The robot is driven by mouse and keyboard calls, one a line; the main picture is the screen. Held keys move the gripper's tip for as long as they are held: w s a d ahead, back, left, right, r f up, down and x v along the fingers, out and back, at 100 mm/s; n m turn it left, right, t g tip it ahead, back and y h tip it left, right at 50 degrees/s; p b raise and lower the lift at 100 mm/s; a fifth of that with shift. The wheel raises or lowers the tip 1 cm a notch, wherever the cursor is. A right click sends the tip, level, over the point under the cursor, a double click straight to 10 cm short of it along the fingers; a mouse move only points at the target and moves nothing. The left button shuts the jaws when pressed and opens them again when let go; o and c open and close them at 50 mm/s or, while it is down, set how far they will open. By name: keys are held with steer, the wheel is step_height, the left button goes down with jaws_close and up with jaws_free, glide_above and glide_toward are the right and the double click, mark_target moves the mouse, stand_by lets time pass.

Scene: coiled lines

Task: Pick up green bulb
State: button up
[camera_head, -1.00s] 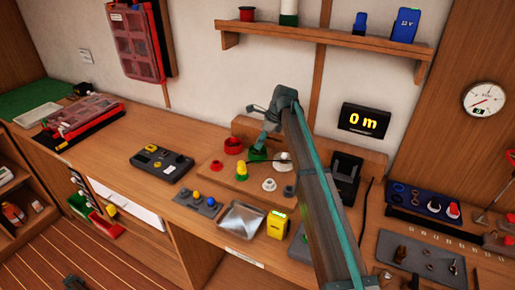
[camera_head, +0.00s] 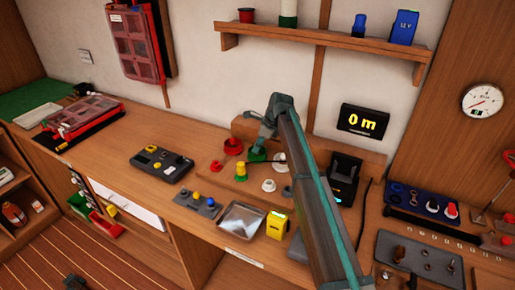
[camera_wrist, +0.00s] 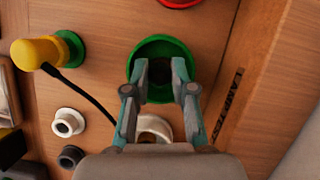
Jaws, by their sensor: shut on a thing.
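A round green thing (camera_wrist: 162,48) with a dark middle, which I take for the green bulb or its holder, is at the top centre of the wrist view. In the head view the green thing (camera_head: 256,155) is on the wooden lamp-test board, under my gripper (camera_head: 259,146). My gripper (camera_wrist: 166,72) reaches down over it in the wrist view. Its two fingertips are inside the green outline, shut on the dark middle part. The fingers hide part of the thing, and I cannot tell whether it is clear of the board.
A yellow bulb (camera_wrist: 36,53) in a green ring, with a black cable, is left of my gripper. A white ring (camera_wrist: 68,122) and a grey ring (camera_wrist: 70,156) are lower left. A red ring (camera_head: 233,146) is near. A metal tray (camera_head: 241,217) lies in front.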

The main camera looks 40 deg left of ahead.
steer(key=shift+r, duration=0.45)
step_height(320, 180, up, 2)
steer(key=shift+r+b, duration=0.1)
steer(key=shift+b, duration=0.3)
steer(key=s+d+r+b, duration=0.3)
steer(key=s+d+r, duration=0.1)
steer(key=d+r, duration=0.6)
steer(key=d, duration=0.3)
steer(key=shift+s+b, duration=0.25)
steer(key=shift+b, duration=0.15)
steer(key=shift+n+g+h+p, duration=0.3)
steer(key=shift+n+g+p, duration=0.2)
steer(key=shift+n+p, duration=0.9)
steer(key=shift+f+n+g+h+p, duration=0.1)
steer(key=shift+n+g+h+p, duration=0.45)
steer(key=shift+n+p, duration=1.05)
